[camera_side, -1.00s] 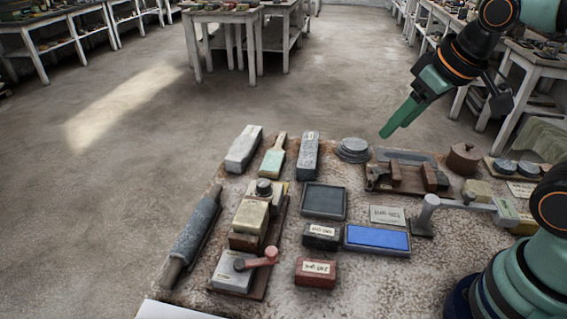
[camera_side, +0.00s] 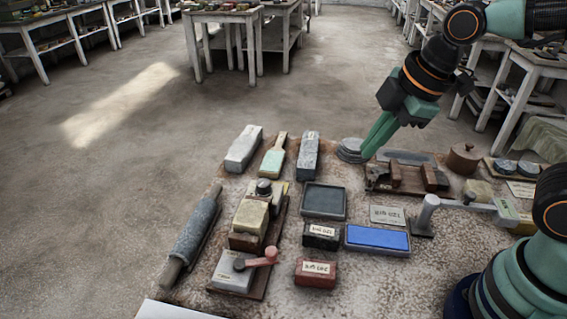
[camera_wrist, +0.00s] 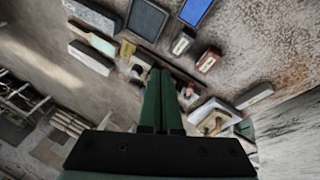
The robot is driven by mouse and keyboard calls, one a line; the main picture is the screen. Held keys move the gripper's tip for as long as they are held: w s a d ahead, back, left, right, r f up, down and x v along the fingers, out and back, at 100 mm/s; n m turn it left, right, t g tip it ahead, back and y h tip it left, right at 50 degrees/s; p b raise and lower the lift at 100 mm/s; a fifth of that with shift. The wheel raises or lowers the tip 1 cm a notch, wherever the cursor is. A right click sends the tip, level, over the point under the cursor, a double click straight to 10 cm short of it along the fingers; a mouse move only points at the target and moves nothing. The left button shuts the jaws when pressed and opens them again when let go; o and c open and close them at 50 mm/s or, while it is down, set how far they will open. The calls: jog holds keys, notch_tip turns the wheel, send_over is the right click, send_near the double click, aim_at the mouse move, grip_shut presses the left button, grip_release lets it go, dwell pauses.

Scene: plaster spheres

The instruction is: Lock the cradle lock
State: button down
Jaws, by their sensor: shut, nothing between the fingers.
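A wooden cradle base (camera_side: 275,236) stands at the left of the bench in the side view. It carries a cream block (camera_side: 250,216), a dark round knob (camera_side: 264,187) and a grey plate (camera_side: 232,273). A pinkish-red lever (camera_side: 258,259) sits on the plate, pointing right. My gripper (camera_side: 368,153) is shut and empty, above the far part of the bench, right of and beyond the lever, apart from it. In the wrist view my green fingers (camera_wrist: 159,78) are together and partly hide the things behind them.
A grey disc stack (camera_side: 349,150) and a wooden stand with brown blocks (camera_side: 398,178) are near the fingertips in the picture. A blue stone (camera_side: 377,239), a dark tray (camera_side: 324,200), a black box (camera_side: 321,236) and a red box (camera_side: 315,272) lie right of the cradle.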

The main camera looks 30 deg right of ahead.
jog(key=s+a+f+n+g, duration=0.1)
jog(key=s+a+f+n, duration=0.2)
jog(key=a+n, duration=0.7)
jog(key=s+a+f+n+g, duration=0.1)
jog(key=s+a+f+n, duration=0.2)
jog(key=n, duration=1.4)
send_near(256, 259)
jog(key=s+d+f, duration=0.3)
jog(key=s+f, duration=0.1)
jog(key=shift+w+a+f, duration=0.15)
jog(key=shift+w, duration=0.25)
jog(key=shift+w+a+f, duration=0.1)
jog(key=shift+w+f, duration=0.1)
jog(key=shift+w, duration=0.15)
jog(key=shift+w+d, duration=0.15)
jog(key=shift+w, duration=0.9)
